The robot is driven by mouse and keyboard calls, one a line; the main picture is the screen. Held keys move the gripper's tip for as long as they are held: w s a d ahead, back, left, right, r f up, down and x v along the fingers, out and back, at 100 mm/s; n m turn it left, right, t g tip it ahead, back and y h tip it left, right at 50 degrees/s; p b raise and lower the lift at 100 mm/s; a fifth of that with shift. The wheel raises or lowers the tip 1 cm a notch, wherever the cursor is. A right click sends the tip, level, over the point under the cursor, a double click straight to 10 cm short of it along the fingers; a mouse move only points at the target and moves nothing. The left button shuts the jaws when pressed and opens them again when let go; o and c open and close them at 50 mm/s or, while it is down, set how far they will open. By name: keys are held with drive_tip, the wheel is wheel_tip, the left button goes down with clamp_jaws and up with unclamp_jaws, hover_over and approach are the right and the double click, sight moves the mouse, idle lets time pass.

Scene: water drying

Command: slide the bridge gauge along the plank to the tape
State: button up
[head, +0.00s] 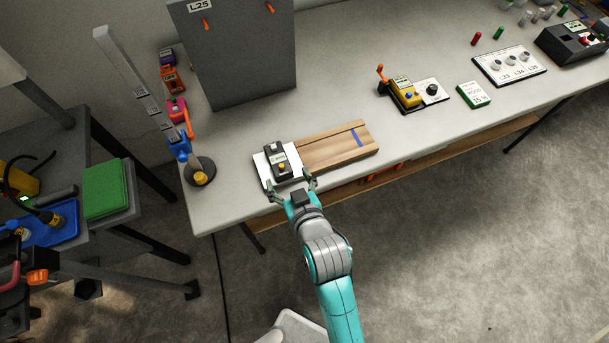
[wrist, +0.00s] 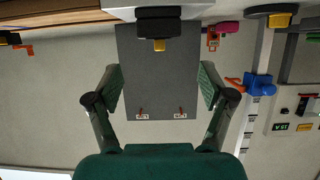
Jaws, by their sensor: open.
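The bridge gauge (head: 279,167), a black block with a pale label and a yellow knob, sits on a white plate (head: 262,172) at the plank's left end. The wooden plank (head: 323,154) runs right from there, with a blue tape strip (head: 357,139) across it near its right end. My gripper (head: 291,185) is open and empty at the near side of the gauge. In the wrist view, the dark gauge (wrist: 158,14) shows beyond and between the spread fingers (wrist: 160,72), and part of the plank (wrist: 60,14) shows at upper left. Finger contact with the gauge cannot be seen.
A stand with a tall grey post (head: 199,175) is left of the plate. A grey L25 board (head: 240,60) stands behind. A yellow device (head: 404,92) and a green-edged card box (head: 473,95) lie to the right. The table's front edge is close to the plank.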

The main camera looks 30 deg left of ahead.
sight(277, 155)
drive_tip(key=shift+w, duration=0.15)
drive_tip(key=x, duration=1)
drive_tip(key=shift+w+a+f, duration=0.15)
drive_tip(key=shift+a+f, duration=0.05)
drive_tip(key=shift+a, duration=0.1)
